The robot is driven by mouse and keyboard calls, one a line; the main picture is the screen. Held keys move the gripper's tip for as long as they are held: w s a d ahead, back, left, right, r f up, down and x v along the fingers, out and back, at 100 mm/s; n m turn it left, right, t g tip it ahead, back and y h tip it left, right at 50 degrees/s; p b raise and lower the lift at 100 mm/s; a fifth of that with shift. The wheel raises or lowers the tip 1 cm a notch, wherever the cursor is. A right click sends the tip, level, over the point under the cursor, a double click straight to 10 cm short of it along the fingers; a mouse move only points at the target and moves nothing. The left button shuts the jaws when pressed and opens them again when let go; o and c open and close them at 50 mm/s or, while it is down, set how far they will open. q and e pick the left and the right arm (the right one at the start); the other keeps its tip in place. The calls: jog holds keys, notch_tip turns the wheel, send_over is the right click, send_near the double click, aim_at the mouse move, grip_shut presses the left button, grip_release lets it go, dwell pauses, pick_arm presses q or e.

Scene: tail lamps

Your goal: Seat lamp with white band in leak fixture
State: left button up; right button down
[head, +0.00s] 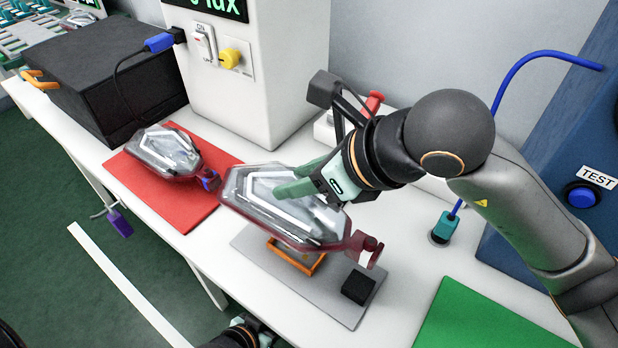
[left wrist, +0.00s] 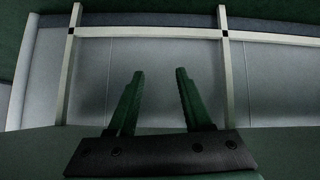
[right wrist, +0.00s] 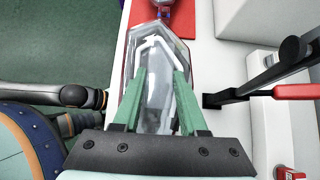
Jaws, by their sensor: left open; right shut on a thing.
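My right gripper (head: 290,180) is shut on a clear lamp (head: 250,205) with a dark red end piece. I hold it above the grey plate (head: 258,242), with the orange cradle (head: 318,267) partly hidden below it. I cannot tell whether the lamp touches the cradle. The lamp also shows between the fingers in the right wrist view (right wrist: 157,105). My left gripper (left wrist: 160,75) is open and empty.
The red mat (head: 205,205) lies left of the plate, and a green mat (head: 480,320) lies to the right. A black block (head: 358,286) sits on the plate. A red-handled clamp (right wrist: 290,91) stands close behind. A blue TEST panel (head: 595,180) and hose (head: 545,55) are at right.

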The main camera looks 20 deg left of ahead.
aim_at(300, 207)
pick_arm(q)
jog(key=shift+s+r, duration=0.1)
pick_arm(e)
jog(key=shift+s+r, duration=0.1)
jog(key=shift+r, duration=0.05)
jog(key=shift+b, duration=0.4)
notch_tip(300, 207, down, 3)
jog(key=b, duration=0.3)
notch_tip(300, 207, down, 2)
jog(key=shift+f+b, duration=0.15)
jog(key=shift+b, duration=0.9)
pick_arm(q)
jog(key=w+a+r+t, duration=0.1)
jog(key=w+r+t, duration=0.3)
jog(key=w, duration=0.1)
jog(key=shift+a+m+h, duration=0.15)
jog(key=shift+m+h, duration=0.15)
jog(key=shift+m, duration=0.1)
pick_arm(e)
jog(key=shift+f, duration=0.15)
pick_arm(q)
jog(key=shift+w+r, duration=0.1)
jog(key=shift+f+b, duration=0.35)
jog(key=shift+b, duration=0.15)
